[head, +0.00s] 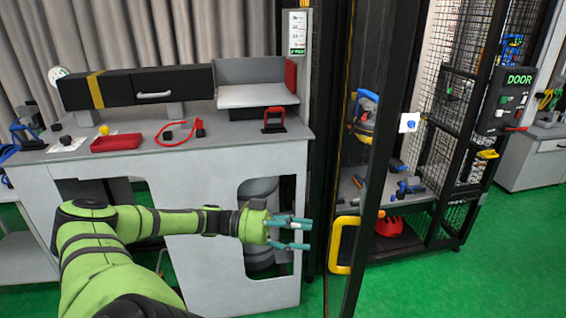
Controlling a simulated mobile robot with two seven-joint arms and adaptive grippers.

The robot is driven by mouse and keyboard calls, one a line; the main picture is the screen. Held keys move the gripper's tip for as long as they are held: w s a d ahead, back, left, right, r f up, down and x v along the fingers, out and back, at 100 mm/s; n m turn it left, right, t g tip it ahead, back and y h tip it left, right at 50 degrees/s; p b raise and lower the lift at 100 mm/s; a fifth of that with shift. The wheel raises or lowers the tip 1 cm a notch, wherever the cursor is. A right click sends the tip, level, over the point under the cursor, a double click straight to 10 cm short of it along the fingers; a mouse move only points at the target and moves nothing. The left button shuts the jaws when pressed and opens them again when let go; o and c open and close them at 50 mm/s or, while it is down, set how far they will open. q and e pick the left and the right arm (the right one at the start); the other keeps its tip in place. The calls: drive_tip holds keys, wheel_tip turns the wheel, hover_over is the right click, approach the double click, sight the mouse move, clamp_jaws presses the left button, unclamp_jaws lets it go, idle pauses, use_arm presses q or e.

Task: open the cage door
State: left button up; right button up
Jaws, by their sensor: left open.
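The cage door has a dark upright edge (378,165) that runs down the picture right of the middle. A yellow loop handle (340,246) is on it, low down. I cannot tell for sure whether the door is shut or ajar. My left gripper (290,233) is open and empty, with its teal fingers pointing right toward the handle. In the picture a gap shows between the fingertips and the handle. My right gripper is not in view.
A grey workbench (215,165) with a red tray (116,142) stands behind my left arm. Inside the cage, a shelf holds tools, with a red helmet (390,226) below. A panel lettered DOOR (505,100) is on the right. Green floor is free at lower right.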

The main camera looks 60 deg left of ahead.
use_arm(q)
drive_tip(key=shift+v, duration=2)
